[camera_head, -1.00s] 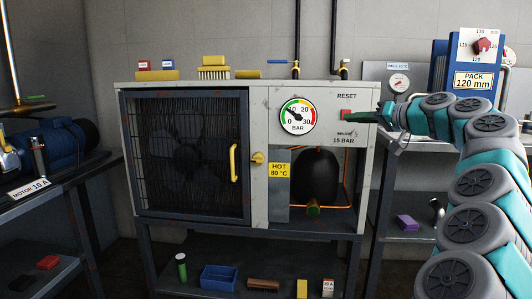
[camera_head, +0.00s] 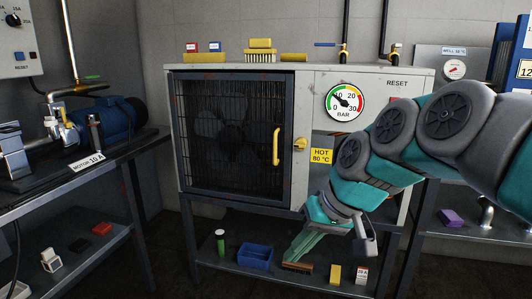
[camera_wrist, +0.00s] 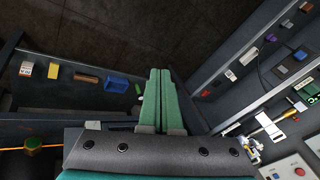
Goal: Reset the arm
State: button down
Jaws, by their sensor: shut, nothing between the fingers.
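My arm (camera_head: 395,135) reaches in from the right in the head view and bends down in front of the cabinet. My gripper (camera_head: 301,246) is shut and empty, its green fingers pointing down in front of the lower shelf. In the wrist view my gripper (camera_wrist: 158,98) shows its two fingers side by side, with nothing between them. The white and grey cabinet (camera_head: 305,98) has a gauge (camera_head: 345,103) and a HOT 80 °C label (camera_head: 321,156). The red button under RESET is mostly hidden behind my arm.
A blue bin (camera_head: 255,257), a green cylinder (camera_head: 221,243) and a yellow block (camera_head: 335,274) stand on the lower shelf. A bench with a blue motor (camera_head: 105,117) is at the left. A pack unit and a purple block (camera_head: 451,217) are at the right.

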jog(key=s+d+f+m+g+h, duration=0.1)
jog(key=s+d+f, duration=0.3)
jog(key=s+f, duration=0.4)
jog(key=s+d+f+m+g+h, duration=0.1)
jog(key=s+d+f+g+h, duration=0.2)
jog(key=s+f, duration=0.4)
jog(key=s+d+h, duration=0.1)
jog(key=s+d, duration=0.1)
jog(key=s, duration=0.5)
jog(key=shift+d+f+m+p, duration=0.3)
jog(key=shift+f+p, duration=0.1)
jog(key=shift+a, duration=0.15)
